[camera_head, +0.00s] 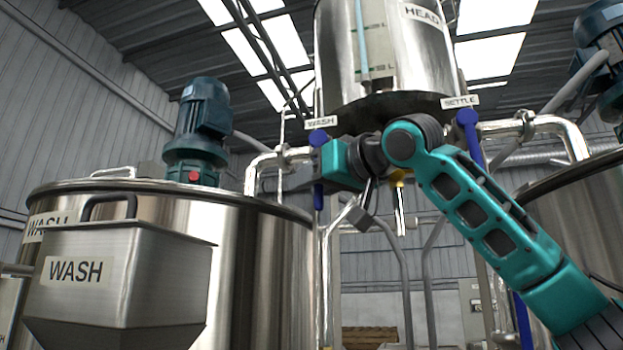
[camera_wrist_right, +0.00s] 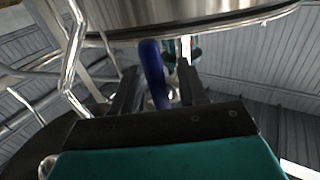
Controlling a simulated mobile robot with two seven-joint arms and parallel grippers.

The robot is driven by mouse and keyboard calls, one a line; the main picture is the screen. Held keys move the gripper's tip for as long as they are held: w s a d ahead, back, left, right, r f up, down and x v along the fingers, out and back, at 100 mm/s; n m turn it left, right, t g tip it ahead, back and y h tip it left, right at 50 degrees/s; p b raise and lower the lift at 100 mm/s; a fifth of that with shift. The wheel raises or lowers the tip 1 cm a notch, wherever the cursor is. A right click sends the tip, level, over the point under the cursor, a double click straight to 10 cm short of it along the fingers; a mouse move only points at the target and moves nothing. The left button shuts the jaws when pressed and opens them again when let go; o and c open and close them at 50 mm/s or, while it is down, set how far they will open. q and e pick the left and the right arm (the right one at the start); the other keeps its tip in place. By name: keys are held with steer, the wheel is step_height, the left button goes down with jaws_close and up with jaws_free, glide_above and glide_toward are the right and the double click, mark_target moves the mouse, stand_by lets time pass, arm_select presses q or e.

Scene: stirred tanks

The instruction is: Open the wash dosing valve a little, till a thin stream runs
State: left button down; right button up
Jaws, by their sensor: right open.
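The wash dosing valve's blue lever (camera_head: 318,196) hangs about straight down under the small WASH sign (camera_head: 321,122), on the pipe left of the head tank (camera_head: 410,60). My right gripper (camera_head: 296,180) is at this lever, its teal hand covering part of that area. In the right wrist view the blue lever (camera_wrist_right: 153,75) stands between the two dark, parted fingers (camera_wrist_right: 158,92), nearer the left one. I cannot tell whether a finger touches it. I see no stream; the pipe's outlet over the wash tank (camera_head: 260,225) is not clearly visible. My left gripper is out of view.
A second blue lever (camera_head: 467,119) hangs at the SETTLE sign (camera_head: 460,101) on the right, close above my right arm. A WASH-marked hopper (camera_head: 125,270) fills the lower left.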

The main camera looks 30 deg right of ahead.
steer(key=shift+w, duration=0.2)
jaws_close()
stand_by(0.3)
